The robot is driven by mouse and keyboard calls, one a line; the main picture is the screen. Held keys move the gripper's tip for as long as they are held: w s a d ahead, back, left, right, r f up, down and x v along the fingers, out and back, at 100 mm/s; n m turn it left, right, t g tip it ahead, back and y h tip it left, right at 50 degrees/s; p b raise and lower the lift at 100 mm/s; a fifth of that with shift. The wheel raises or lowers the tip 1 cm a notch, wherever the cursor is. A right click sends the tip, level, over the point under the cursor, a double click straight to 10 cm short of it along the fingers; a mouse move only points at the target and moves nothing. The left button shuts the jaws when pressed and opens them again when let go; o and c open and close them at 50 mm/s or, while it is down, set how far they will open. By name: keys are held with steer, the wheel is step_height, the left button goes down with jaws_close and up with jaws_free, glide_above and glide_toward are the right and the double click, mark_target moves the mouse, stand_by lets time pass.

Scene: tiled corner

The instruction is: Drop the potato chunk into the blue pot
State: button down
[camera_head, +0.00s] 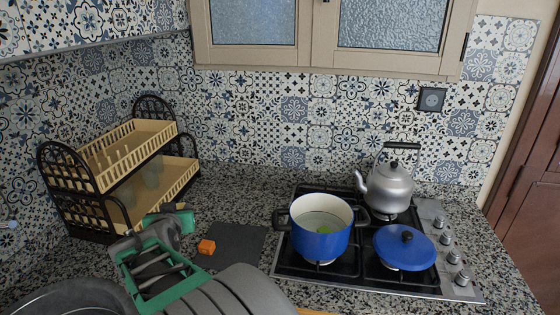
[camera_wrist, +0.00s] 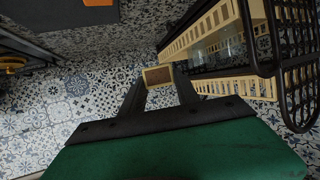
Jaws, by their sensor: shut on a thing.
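The potato chunk (camera_wrist: 158,76) is a small pale-yellow block with a brownish face. In the wrist view it sits between the fingertips of my gripper (camera_wrist: 160,80), which is shut on it. In the head view my green-and-grey gripper (camera_head: 172,217) is at the left, in front of the dish rack and well to the left of the pot; I cannot make out the chunk there. The blue pot (camera_head: 320,246) stands uncovered on the left front of the hob. It has a white inside, pale liquid and a small greenish thing in it.
An orange cube (camera_head: 207,247) lies on a dark board (camera_head: 236,240) between my gripper and the pot. A two-tier dish rack (camera_head: 123,147) stands behind my gripper. A kettle (camera_head: 390,187) and a blue lid (camera_head: 404,251) are on the hob, right of the pot.

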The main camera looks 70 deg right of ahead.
steer(key=s+d+r+m+g+h+p, duration=0.1)
steer(key=s+d+r+m+g, duration=0.25)
steer(key=s+d, duration=0.35)
steer(key=s+d+r+m+g+p, duration=0.1)
steer(key=s+d+r+m+g, duration=0.25)
steer(key=s, duration=0.55)
steer(key=s+d+r+m+g+h+p, duration=0.1)
steer(key=s+d+r+m+g, duration=0.2)
steer(key=s+d, duration=0.4)
steer(key=s+d+r+m+g+y, duration=0.15)
steer(key=s+m+g, duration=0.35)
steer(key=s, duration=0.5)
step_height(320, 180, down, 6)
steer(key=b, duration=0.2)
steer(key=shift+a+n+g, duration=0.3)
steer(key=c, duration=0.8)
jaws_free()
steer(key=shift+y, duration=0.25)
steer(key=b+v, duration=0.1)
steer(key=v, duration=0.6)
steer(key=shift+w+a, duration=0.2)
steer(key=shift+a, duration=0.1)
